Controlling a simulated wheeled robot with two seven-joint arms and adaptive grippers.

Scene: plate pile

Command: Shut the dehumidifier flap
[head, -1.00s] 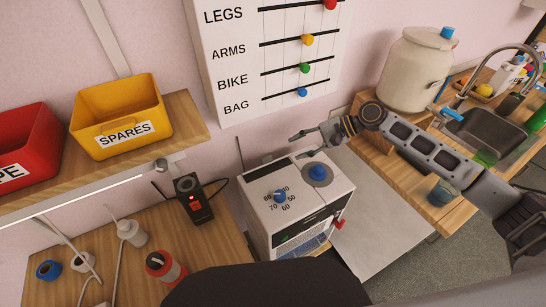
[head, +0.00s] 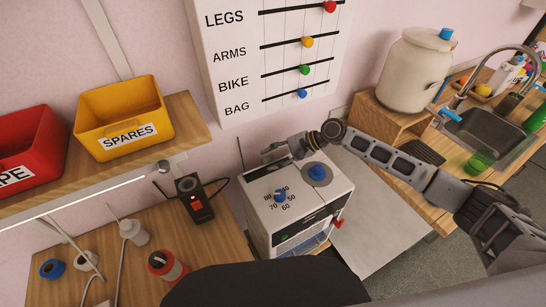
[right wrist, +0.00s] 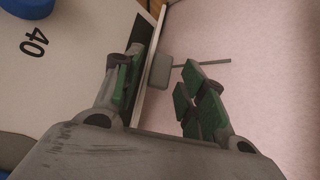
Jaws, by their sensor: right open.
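The dehumidifier (head: 258,213) is a white box with a numbered blue dial (head: 280,196) and a round grey and blue knob (head: 318,174) on top. My right gripper (head: 272,151) is open and empty at its back edge, by the wall. In the right wrist view, one green-padded finger of the right gripper (right wrist: 165,72) is over the white top of the dehumidifier (right wrist: 60,85), the other beyond its edge. A dark strip and small grey tab (right wrist: 160,71) show between the fingers. I cannot clearly tell the flap apart. My left gripper is not in view.
A black switch box (head: 194,198) with a red light is left of the dehumidifier. A cream crock (head: 413,72) and sink (head: 490,130) are at right.

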